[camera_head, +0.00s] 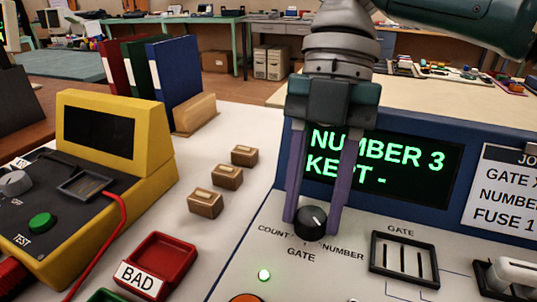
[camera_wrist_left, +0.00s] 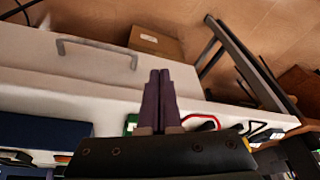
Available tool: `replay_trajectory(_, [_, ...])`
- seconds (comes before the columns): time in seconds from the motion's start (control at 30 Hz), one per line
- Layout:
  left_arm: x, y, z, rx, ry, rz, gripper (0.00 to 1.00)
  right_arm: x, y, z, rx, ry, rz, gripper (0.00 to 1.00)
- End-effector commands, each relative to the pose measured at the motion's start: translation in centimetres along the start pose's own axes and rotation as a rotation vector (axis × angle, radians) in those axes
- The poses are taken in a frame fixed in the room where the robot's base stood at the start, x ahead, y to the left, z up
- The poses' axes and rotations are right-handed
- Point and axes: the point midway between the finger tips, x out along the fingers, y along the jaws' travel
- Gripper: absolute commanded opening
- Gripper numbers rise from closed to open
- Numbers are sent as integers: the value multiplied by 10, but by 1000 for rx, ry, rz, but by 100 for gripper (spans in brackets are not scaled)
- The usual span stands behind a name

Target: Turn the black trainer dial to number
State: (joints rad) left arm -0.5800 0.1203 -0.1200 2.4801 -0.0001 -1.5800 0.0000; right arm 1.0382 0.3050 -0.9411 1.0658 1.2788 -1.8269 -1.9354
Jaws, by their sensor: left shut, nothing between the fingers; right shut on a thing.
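The black dial (camera_head: 311,222) sits on the light trainer panel, with COUNT printed to its left, GATE below and NUMBER at its lower right. Its white pointer mark is small, and I cannot tell for sure which label it faces. My right gripper (camera_head: 312,220) reaches down from above, its two purple fingers shut on the dial's sides. The trainer's screen (camera_head: 384,165), partly behind the fingers, shows green text reading "NUMBER 3" and "KEPT -". My left gripper (camera_wrist_left: 158,75) shows only in the left wrist view, fingers together and empty, away from the dial.
A slotted GATE block (camera_head: 404,259) stands right of the dial, and a lit green lamp (camera_head: 264,275) is below left. A yellow tester (camera_head: 120,140), a red BAD tray (camera_head: 160,262) and small brown blocks (camera_head: 227,177) are on the left.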

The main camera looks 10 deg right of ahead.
Motion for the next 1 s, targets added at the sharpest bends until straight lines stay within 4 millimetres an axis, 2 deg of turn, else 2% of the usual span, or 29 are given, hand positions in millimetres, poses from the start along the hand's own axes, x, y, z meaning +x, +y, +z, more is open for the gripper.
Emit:
replay_trajectory(0.2, [0, 0, 0, 0, 0, 0, 0, 0, 0, -1, -3, 1, 0, 0])
replay_trajectory(0.23, [0, 0, 0, 0, 0, 0, 0, 0, 0, -1, -3, 1, 0, 42])
replay_trajectory(0.5, [0, 0, 0, 0, 0, 0, 0, 0, 0, 0, -1, 0, 0, 71])
replay_trajectory(0.77, [0, 0, 0, 0, 0, 0, 0, -2, 0, 0, 0, -1, 1, 71])
replay_trajectory(0.87, [-1, 0, 0, 0, 0, 0, 0, -11, 1, 0, 1, -2, 2, 71])
replay_trajectory(1.0, [-2, 0, -1, 0, 0, 0, 0, -39, 1, 0, 0, -4, 4, 71])
